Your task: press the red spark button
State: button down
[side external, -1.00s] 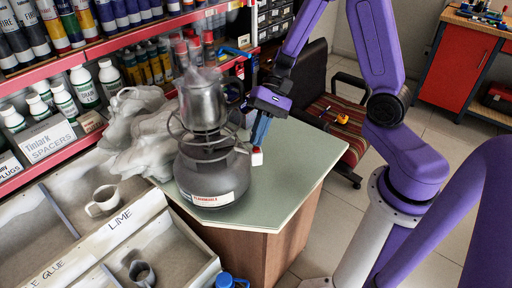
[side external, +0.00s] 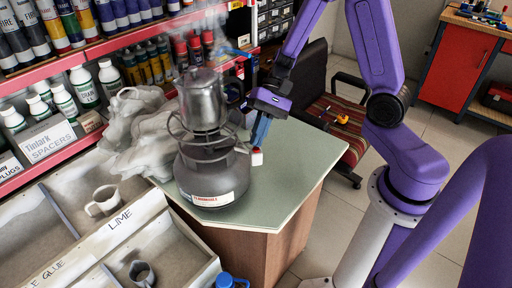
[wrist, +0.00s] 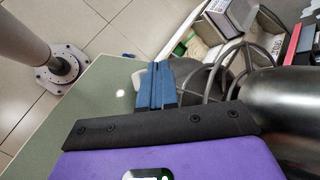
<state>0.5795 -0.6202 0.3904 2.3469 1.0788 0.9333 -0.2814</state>
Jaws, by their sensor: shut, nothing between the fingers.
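The red spark button (side external: 257,149) sits on a small white block at the right side of the grey gas burner (side external: 212,168), in the side view. My gripper (side external: 258,142) points down with its blue fingers shut and empty, their tips right at the button's top. I cannot tell whether they touch or press it. In the wrist view my gripper (wrist: 152,72) shows its two blue fingers side by side; the button is hidden there. A metal pot (side external: 203,98) stands on the burner's ring stand, with steam above it.
The green-topped counter (side external: 287,175) is clear right of the burner. A crumpled grey cloth-like heap (side external: 140,130) lies left of it. Divided bins with a mug (side external: 104,201) are at front left. Shelves of bottles stand behind. A chair (side external: 340,118) is behind the counter.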

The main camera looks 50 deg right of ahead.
jog(key=shift+f, duration=0.35)
jog(key=shift+f, duration=0.15)
dwell(0.4)
jog(key=shift+r, duration=0.6)
notch_tip(320, 180, up, 6)
dwell(0.8)
dwell(0.5)
jog(key=s+d+n+t+h, duration=0.2)
jog(key=s+n+h, duration=0.6)
jog(key=s+n, duration=1)
jog(key=shift+s+d+r+n+h, duration=0.2)
jog(key=shift+s+r+n+h, duration=0.1)
jog(key=shift+n, duration=0.3)
